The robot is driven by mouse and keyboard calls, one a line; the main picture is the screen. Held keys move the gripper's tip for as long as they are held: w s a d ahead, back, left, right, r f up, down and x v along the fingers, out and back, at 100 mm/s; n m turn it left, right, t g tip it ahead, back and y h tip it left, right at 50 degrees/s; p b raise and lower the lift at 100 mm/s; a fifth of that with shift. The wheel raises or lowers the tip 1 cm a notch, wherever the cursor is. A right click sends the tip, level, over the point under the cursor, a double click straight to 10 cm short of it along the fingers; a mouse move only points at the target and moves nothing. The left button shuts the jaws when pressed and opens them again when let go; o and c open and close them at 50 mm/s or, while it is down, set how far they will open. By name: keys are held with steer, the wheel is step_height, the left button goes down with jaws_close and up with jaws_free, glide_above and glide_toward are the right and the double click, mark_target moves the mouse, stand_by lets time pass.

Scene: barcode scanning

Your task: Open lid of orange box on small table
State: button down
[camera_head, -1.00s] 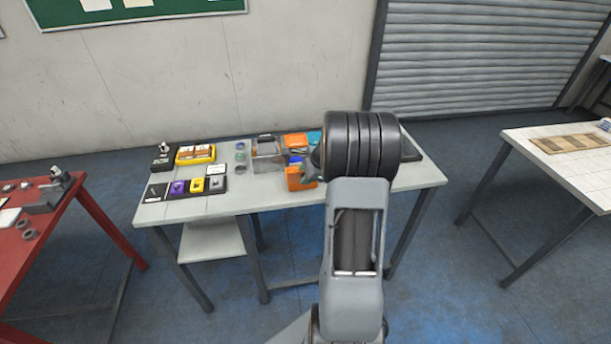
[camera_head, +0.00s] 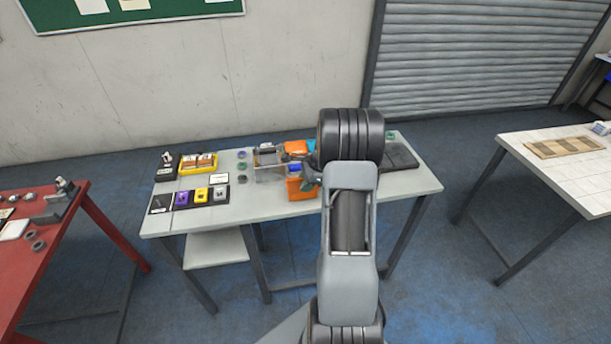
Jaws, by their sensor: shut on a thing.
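The orange box (camera_head: 300,190) stands near the front edge of the light table, at the middle right. Something blue (camera_head: 294,168) shows at its top. An orange panel (camera_head: 296,147) shows just behind it; I take it for the lid, raised, but cannot tell how it joins the box. My gripper (camera_head: 309,176) is at the right side of the box, mostly hidden by my dark wrist. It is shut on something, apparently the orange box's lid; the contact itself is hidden.
A clear bin (camera_head: 268,163) stands close left of the box. A yellow tray (camera_head: 198,164) and a dark panel with coloured pieces (camera_head: 200,196) lie further left. A dark flat pad (camera_head: 399,155) lies right of my wrist. A red table (camera_head: 55,235) stands at the left.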

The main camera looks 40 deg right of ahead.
steer(key=shift+s+d, duration=0.1)
steer(key=c, duration=1)
jaws_free()
steer(key=shift+d, duration=0.1)
steer(key=shift+o, duration=0.2)
steer(key=b+v, duration=0.2)
steer(key=v, duration=1.1)
steer(key=shift+r, duration=0.4)
steer(key=shift+s, duration=0.1)
